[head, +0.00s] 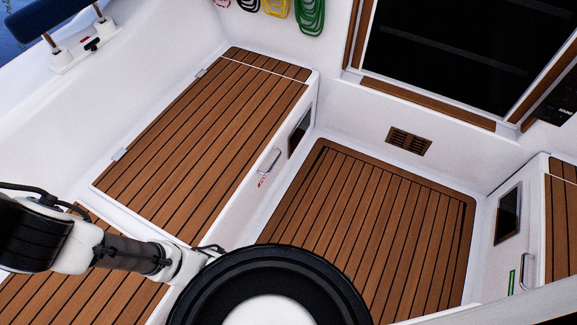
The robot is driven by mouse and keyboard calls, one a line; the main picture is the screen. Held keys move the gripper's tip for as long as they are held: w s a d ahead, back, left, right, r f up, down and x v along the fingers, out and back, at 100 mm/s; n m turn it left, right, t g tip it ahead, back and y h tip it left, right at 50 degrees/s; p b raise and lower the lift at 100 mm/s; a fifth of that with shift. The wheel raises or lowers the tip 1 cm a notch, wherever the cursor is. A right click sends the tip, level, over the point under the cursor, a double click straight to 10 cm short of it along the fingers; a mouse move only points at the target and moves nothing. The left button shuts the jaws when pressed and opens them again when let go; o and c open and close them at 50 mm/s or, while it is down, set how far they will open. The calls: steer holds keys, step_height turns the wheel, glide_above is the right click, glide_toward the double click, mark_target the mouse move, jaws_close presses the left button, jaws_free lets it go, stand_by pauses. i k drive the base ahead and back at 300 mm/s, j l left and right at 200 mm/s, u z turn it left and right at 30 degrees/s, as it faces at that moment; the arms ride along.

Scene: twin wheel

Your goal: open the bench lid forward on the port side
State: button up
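The forward bench lid (205,135) is a panel of brown wooden slats with dark seams on the left bench. It lies flat and shut. Two small light hinges show along its left edge, one near the far end (201,72) and one nearer (119,154). A metal handle (268,162) is on the white bench side facing the floor, with a small red mark below it. My arm reaches in from the lower left, in front of the lid's near end. My gripper's fingers cannot be made out.
A second slatted panel (75,285) lies nearer on the same bench, partly behind my arm. The slatted cockpit floor (365,225) is clear. Another bench (562,220) stands at the right. A dark framed companionway (455,55) and coiled ropes (310,15) are at the back.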

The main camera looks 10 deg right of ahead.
mark_target(186, 174)
steer(key=i+l+z, duration=0.15)
steer(key=i+z, duration=0.15)
steer(key=z, duration=0.15)
steer(key=i+z, duration=0.3)
steer(key=z, duration=0.15)
steer(key=i+j+z, duration=0.2)
steer(key=k+l, duration=0.05)
steer(key=k, duration=0.05)
